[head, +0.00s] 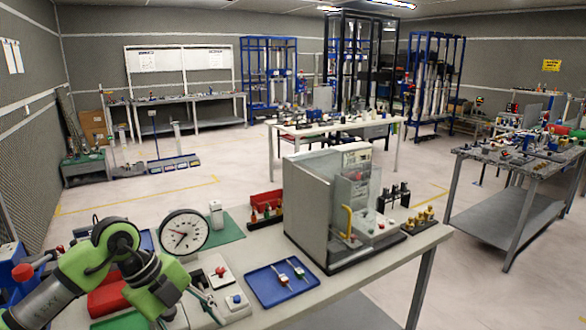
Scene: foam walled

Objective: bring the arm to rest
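My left arm, green and grey, comes in from the lower left over the near workbench (330,278). Its end, with my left gripper (180,308), points down near the bench's front left, beside a grey box with a red button (220,271). The fingertips are small and partly hidden by my wrist, so I cannot tell whether they are open or shut. I see nothing clearly held. My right gripper is not in view.
A round dial gauge (184,231) stands close behind my wrist. A blue tray (263,292) with small tools lies to the right, before a clear-sided machine (330,205). A red bin (108,299) is left of the wrist. Open floor (235,170) lies beyond.

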